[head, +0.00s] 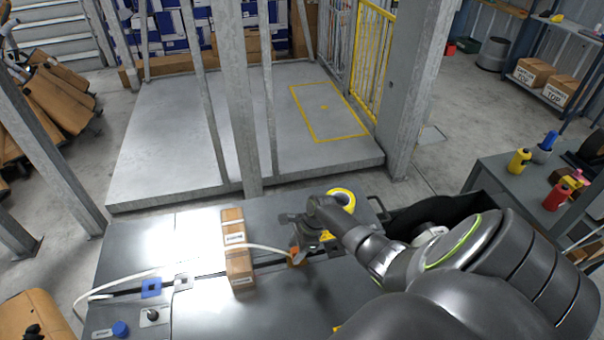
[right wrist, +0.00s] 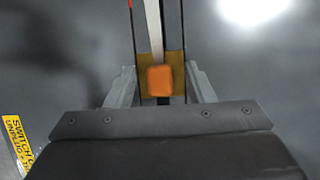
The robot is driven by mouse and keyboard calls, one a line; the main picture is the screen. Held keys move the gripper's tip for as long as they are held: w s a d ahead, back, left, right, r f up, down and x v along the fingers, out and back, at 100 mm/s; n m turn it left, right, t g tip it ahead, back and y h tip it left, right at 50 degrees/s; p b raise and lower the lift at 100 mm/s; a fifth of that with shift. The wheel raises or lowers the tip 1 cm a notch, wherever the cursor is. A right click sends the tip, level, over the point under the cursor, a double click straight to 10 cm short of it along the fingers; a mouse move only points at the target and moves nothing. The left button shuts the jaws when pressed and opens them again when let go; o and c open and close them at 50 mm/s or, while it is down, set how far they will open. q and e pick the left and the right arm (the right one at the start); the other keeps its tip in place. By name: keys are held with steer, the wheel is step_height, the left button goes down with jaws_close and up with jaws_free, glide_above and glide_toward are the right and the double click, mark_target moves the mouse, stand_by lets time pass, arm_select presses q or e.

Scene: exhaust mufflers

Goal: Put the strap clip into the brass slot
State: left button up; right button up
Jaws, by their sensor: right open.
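The strap clip is a small orange block (right wrist: 160,81) on the end of a white strap (right wrist: 153,30). In the right wrist view it lies over the brass slot (right wrist: 145,62), whose gold-coloured sides show around it; I cannot tell how deep it sits. In the head view the clip and slot are a small orange spot (head: 297,258) on a dark strip along the bench. My right gripper (head: 296,250) is just above them. Its jaws are open, one finger on each side of the clip and slot, with gaps visible. My left gripper is not in view.
A brown carton (head: 237,258) stands left of my gripper, with the white strap passing it. Left of it are a grey holder (head: 183,282), a blue holder (head: 151,288) and a blue knob (head: 120,328). A yellow tape roll (head: 342,197) lies behind my gripper.

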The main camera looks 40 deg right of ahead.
steer(key=v, duration=1.7)
steer(key=shift+p, duration=0.4)
